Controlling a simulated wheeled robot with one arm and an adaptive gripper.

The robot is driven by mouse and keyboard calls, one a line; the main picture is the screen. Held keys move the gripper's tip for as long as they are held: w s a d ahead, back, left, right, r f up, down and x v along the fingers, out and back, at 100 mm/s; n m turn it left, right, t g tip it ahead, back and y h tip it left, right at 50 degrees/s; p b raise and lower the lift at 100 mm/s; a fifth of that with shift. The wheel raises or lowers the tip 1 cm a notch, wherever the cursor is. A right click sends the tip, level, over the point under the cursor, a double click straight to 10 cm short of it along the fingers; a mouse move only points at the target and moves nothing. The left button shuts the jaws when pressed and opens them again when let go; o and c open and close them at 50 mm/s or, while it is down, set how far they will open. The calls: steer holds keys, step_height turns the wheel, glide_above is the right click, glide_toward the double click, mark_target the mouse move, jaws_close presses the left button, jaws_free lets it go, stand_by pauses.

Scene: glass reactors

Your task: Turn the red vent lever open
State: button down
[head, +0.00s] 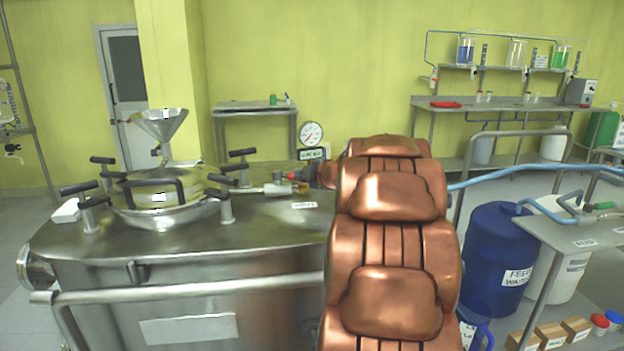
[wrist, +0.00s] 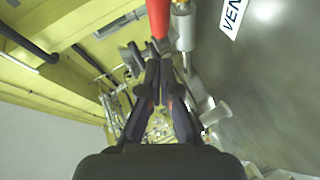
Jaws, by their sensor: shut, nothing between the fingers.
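The red vent lever (wrist: 158,18) shows at the top middle of the wrist view, reaching down from the upper edge. In the head view a small bit of red (head: 292,175) shows on the pipe fitting on the steel vessel's top, just left of my copper-coloured arm. My gripper (wrist: 160,62) is shut and empty, its dark fingertips just below the lever's near end in the wrist view. I cannot tell whether they touch it. In the head view my arm hides the gripper. A metal valve fitting (wrist: 182,25) stands right beside the lever.
The steel vessel (head: 270,235) carries a lidded port with black-handled clamps and a funnel (head: 162,125). A pressure gauge (head: 311,134) stands behind the fitting. A white label (wrist: 232,15) lies near the lever. A blue drum (head: 495,255) stands at the right.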

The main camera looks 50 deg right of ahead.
steer(key=shift+w+d+f+b, duration=0.1)
steer(key=shift+w+d+f, duration=0.2)
steer(key=shift+d, duration=0.2)
steer(key=shift+w+d+f+b, duration=0.1)
steer(key=shift+w+d+f, duration=0.15)
steer(key=shift+d, duration=0.3)
steer(key=shift+w+d+f+b, duration=0.1)
steer(key=shift+w+d+f, duration=0.2)
steer(key=shift+d, duration=0.2)
